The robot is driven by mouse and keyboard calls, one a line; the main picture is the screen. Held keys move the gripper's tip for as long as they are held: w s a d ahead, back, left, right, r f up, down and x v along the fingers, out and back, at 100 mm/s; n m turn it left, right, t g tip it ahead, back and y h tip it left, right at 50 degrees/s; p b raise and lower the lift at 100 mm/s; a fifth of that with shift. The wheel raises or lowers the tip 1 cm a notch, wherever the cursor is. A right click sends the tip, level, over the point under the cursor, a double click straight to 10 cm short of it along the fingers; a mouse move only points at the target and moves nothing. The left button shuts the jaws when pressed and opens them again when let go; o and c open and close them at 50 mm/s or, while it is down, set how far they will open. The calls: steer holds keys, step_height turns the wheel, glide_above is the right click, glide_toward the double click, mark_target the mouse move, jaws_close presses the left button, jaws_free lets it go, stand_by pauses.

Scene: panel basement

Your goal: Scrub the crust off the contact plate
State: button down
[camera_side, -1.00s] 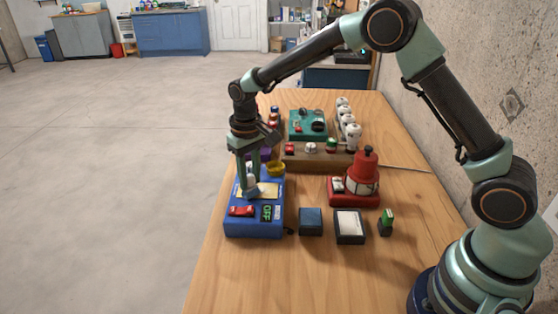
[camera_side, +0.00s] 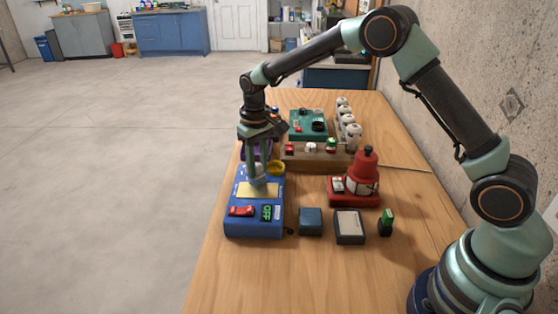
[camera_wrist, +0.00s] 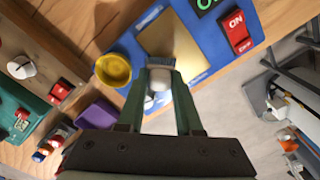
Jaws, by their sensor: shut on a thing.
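The contact plate (camera_side: 258,190) is a flat tan-gold rectangle on top of a blue box (camera_side: 255,226). It also shows in the wrist view (camera_wrist: 170,36), where its visible surface looks plain; I cannot make out any crust. My gripper (camera_wrist: 160,76) is shut on a small scrubber with a rounded white grip (camera_wrist: 157,84) and a grey-blue head (camera_wrist: 159,62). The head is at the plate's far edge in the side view (camera_side: 258,181); I cannot tell whether it touches. My fingers hide part of the scrubber.
The box has a red switch (camera_side: 241,211) and a green-lit OFF display (camera_side: 266,213). A yellow bowl (camera_wrist: 113,70) and purple block (camera_wrist: 98,113) are close by. A red device (camera_side: 355,190), blue block (camera_side: 311,221) and black-framed pad (camera_side: 349,226) stand to the right. The wooden table's front is clear.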

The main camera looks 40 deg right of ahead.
steer(key=shift+s+d, duration=0.5)
steer(key=shift+d, duration=0.15)
steer(key=shift+s+a, duration=2.2)
steer(key=shift+a, duration=0.1)
step_height(320, 180, up, 8)
